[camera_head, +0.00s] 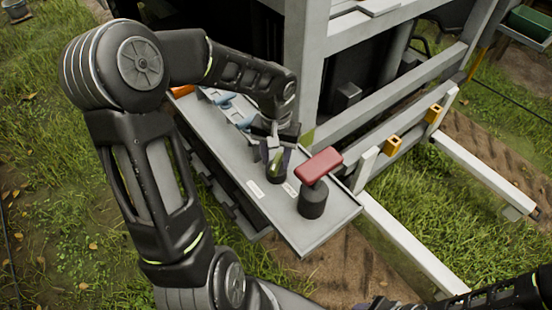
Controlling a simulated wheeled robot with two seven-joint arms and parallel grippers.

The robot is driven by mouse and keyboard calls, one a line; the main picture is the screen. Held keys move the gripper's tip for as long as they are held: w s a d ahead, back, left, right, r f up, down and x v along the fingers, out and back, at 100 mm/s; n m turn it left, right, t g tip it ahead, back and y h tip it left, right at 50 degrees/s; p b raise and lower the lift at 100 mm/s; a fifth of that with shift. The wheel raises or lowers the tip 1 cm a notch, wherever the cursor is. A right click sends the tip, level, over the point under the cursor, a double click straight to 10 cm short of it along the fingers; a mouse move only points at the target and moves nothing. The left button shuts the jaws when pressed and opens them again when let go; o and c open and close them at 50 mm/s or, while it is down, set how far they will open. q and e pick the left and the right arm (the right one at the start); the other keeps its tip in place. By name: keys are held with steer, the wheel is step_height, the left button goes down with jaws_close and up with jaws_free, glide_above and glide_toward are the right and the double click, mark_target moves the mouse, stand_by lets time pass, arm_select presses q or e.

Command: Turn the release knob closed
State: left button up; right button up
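A small knob with a yellow-green grip (275,163) stands on a grey shelf (228,166), on a dark round base. To its right a red handle (319,164) sits on a thick black cylinder (312,200). Neither is named, so I cannot tell for sure which is the release knob. My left gripper (277,160) points down at the yellow-green knob, with its fingers on either side of it. Whether they press on it is too small to tell. My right arm shows dark at the bottom right edge; its fingers cannot be made out.
White labels (255,188) lie on the shelf by the knobs. Blue items (238,112) lie at its far left end. A grey machine post (304,75) rises behind the shelf. White rails (405,240) with yellow blocks (393,145) run at right. Grass lies in front.

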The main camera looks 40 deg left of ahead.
arm_select(q)
steer(key=shift+f, duration=0.65)
jaws_close()
